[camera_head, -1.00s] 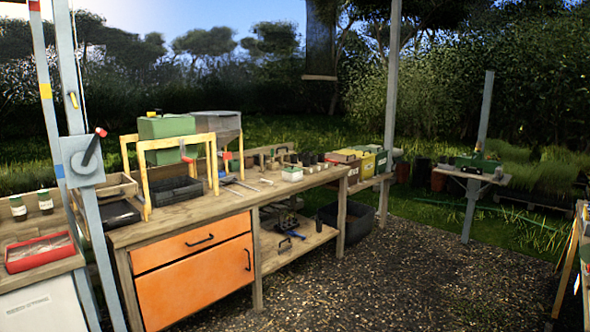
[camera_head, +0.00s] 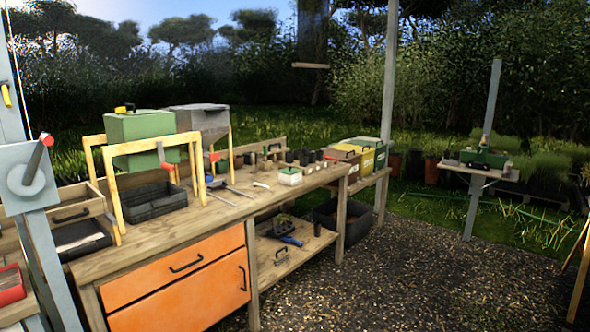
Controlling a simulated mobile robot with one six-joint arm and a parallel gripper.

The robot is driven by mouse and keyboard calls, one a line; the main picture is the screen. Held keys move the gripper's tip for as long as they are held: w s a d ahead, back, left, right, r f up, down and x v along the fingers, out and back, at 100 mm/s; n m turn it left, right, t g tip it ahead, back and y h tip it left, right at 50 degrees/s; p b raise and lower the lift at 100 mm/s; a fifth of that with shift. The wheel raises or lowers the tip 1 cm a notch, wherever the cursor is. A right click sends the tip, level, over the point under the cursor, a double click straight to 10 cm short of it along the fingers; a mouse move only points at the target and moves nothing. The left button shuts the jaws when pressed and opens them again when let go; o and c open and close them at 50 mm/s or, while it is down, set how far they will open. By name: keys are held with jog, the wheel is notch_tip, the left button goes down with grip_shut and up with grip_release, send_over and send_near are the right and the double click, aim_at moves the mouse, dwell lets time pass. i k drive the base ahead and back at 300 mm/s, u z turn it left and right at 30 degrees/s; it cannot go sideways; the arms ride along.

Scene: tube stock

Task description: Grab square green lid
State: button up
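A small square green lid (camera_head: 290,170) sits on top of a white tub (camera_head: 290,179) on the wooden workbench. The tub stands near the bench's front edge, right of the middle. The lid is small in the picture, so I cannot tell how firmly it sits on the tub. My gripper is not in view.
The workbench (camera_head: 170,245) has orange drawers. Near the tub are several small dark pots, hand tools and a black tray (camera_head: 151,201) under a yellow frame. Gravel (camera_head: 400,285) lies open in front and right.

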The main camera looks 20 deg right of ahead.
aim_at(290, 171)
jog(key=z, duration=0.3)
jog(key=i, duration=1.3)
jog(key=z, duration=1.7)
jog(key=k, duration=0.15)
jog(key=u, duration=3.4)
jog(key=k, duration=0.2)
jog(key=u, duration=1.75)
